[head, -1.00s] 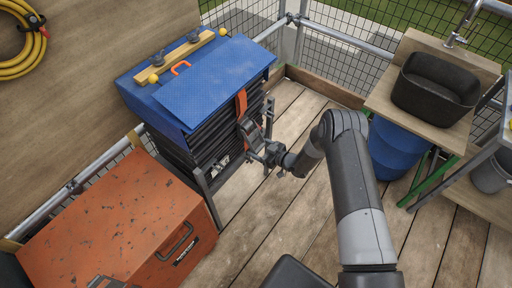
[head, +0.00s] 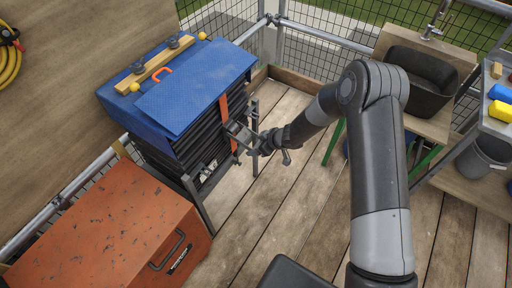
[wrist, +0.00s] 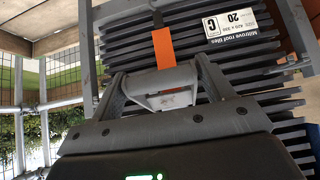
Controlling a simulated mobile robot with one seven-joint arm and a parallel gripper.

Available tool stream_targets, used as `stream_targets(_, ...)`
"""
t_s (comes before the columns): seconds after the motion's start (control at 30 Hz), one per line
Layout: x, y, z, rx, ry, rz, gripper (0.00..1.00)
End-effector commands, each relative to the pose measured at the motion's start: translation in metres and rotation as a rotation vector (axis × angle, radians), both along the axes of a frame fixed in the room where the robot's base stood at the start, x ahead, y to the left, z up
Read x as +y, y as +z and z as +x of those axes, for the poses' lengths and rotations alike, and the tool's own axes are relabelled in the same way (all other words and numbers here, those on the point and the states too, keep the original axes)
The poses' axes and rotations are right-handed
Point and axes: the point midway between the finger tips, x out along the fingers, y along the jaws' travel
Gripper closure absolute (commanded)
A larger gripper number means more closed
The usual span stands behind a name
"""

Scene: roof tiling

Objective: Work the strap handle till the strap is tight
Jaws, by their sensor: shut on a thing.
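An orange strap (head: 224,106) runs down the side of a stack of dark roof tiles (head: 187,150), and it also shows in the wrist view (wrist: 163,48). My gripper (head: 250,143) is at this handle, on the near right side of the stack. In the wrist view my gripper's two fingers (wrist: 160,88) are on either side of the grey handle (wrist: 165,78), directly below the strap, and are shut on it. The strap's lower part is hidden behind handle and gripper.
A red chest (head: 105,230) stands at the near left. A wooden counter with a black basin (head: 420,80) is at right. Bare plank floor (head: 285,185) lies between.

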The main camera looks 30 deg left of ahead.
Motion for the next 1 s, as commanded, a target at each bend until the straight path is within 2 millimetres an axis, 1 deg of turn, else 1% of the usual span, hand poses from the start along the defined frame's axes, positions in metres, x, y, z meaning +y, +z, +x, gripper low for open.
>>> stream_targets(0.03,0.001,0.006,0.002,-0.002,-0.001,0.006,0.68)
stream_targets(0.1,0.001,0.010,0.001,-0.001,-0.001,0.007,0.68)
stream_targets(0.3,0.001,0.017,0.001,-0.002,0.001,0.009,0.68)
stream_targets(0.83,0.003,0.021,0.001,-0.002,0.002,0.013,0.68)
stream_targets(0.87,0.003,0.021,0.001,-0.002,0.002,0.013,0.26)
stream_targets(1.0,0.002,0.020,0.000,-0.001,0.001,0.010,0.15)
